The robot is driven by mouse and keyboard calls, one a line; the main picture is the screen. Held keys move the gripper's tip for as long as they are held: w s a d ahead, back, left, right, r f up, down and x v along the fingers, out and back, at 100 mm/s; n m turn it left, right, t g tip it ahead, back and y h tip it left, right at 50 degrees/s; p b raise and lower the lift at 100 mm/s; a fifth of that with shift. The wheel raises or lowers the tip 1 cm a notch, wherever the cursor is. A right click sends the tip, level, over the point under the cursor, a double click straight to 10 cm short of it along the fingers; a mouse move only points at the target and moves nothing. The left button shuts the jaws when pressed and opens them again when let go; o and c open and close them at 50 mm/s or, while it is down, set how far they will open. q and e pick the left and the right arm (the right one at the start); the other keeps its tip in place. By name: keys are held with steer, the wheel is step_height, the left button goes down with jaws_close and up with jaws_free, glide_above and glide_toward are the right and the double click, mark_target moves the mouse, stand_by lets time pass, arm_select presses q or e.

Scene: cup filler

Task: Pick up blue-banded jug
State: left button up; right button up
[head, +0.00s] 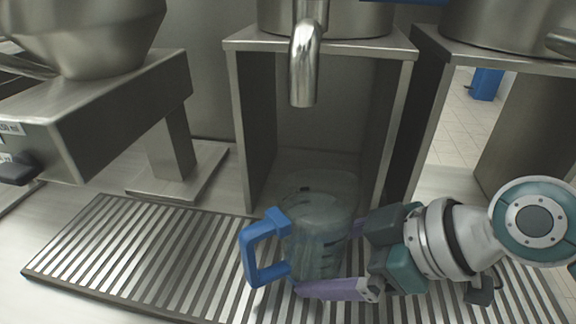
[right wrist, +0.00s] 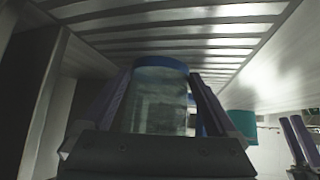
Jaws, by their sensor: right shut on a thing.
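The blue-banded jug (head: 318,235) is a clear, see-through vessel with a blue handle on its left side. It stands upright at the grated tray, in front of the middle dispenser bay. My right gripper (head: 325,262) comes in from the right, its purple fingers on either side of the jug's body, shut on it. In the right wrist view the jug (right wrist: 158,105) shows between both fingers, its blue band at the end away from the palm. My left gripper is outside the head view. Two purple bars at the right wrist view's right edge may be its fingers, unclear.
A metal spout (head: 304,70) hangs above and behind the jug. Steel side panels (head: 257,120) flank the bay. A steel hopper machine (head: 125,110) stands at left. The ribbed drip tray (head: 130,250) is bare left of the jug.

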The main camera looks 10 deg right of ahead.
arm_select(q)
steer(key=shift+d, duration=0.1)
arm_select(e)
steer(key=shift+r, duration=0.1)
jaws_close()
